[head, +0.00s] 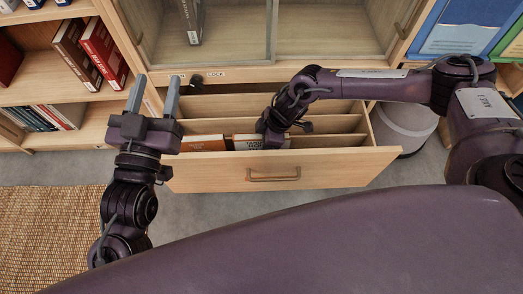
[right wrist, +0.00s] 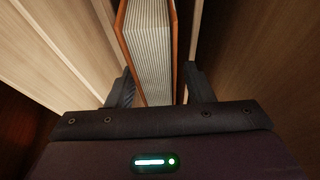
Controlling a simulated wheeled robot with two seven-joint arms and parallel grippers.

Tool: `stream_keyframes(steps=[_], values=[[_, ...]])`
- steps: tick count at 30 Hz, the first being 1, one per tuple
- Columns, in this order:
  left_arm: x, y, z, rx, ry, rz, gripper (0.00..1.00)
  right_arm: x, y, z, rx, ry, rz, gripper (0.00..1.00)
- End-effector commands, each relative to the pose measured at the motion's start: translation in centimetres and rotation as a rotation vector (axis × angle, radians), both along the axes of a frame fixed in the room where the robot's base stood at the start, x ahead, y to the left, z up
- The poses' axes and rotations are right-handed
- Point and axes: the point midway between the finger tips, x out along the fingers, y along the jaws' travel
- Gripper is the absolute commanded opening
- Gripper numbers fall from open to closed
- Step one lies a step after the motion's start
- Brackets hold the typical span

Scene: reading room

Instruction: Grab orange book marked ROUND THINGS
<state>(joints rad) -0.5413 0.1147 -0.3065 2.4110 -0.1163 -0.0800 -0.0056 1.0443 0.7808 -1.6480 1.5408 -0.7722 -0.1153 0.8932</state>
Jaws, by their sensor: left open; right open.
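My right gripper (head: 273,130) reaches down into the open drawer (head: 215,178); its fingertips are hidden in the head view. In the right wrist view, an orange-covered book (right wrist: 148,50) stands with its pale page edges towards the camera, between the two open fingers; a narrow gap shows beside it at the right finger. In the head view, one orange book (head: 203,143) lies at the drawer's left and a pale book with an orange edge (head: 247,142) is beside my right gripper. I cannot read ROUND THINGS on either. My left gripper (head: 157,90) is open and empty, left of the drawer.
Wooden dividers (head: 330,122) split the drawer into rows. A glass-fronted cabinet (head: 320,30) is above it. Shelves with red books (head: 103,52) are at the left, a grey round bin (head: 405,125) is right of the drawer, and a woven rug (head: 50,225) lies on the floor.

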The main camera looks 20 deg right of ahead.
Motion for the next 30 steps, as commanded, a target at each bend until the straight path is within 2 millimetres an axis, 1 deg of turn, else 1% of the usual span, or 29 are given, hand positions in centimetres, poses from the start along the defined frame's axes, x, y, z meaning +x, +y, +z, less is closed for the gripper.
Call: stream_keyframes(steps=[5,8,16,30], values=[[-0.01,0.0,-0.02,0.0,0.0,0.0,0.47,0.0,0.02,-0.01,0.0,0.0,0.0,0.47],[-0.01,0.0,-0.02,0.0,0.0,0.0,0.47,0.0,0.02,-0.01,0.0,0.0,0.0,0.35],[-0.01,0.0,-0.02,0.0,0.0,0.0,0.47,-0.01,0.01,-0.01,0.0,0.0,0.0,0.0],[-0.01,0.0,-0.02,0.0,0.0,0.0,0.47,0.01,0.0,0.0,0.0,0.0,0.0,0.0]])
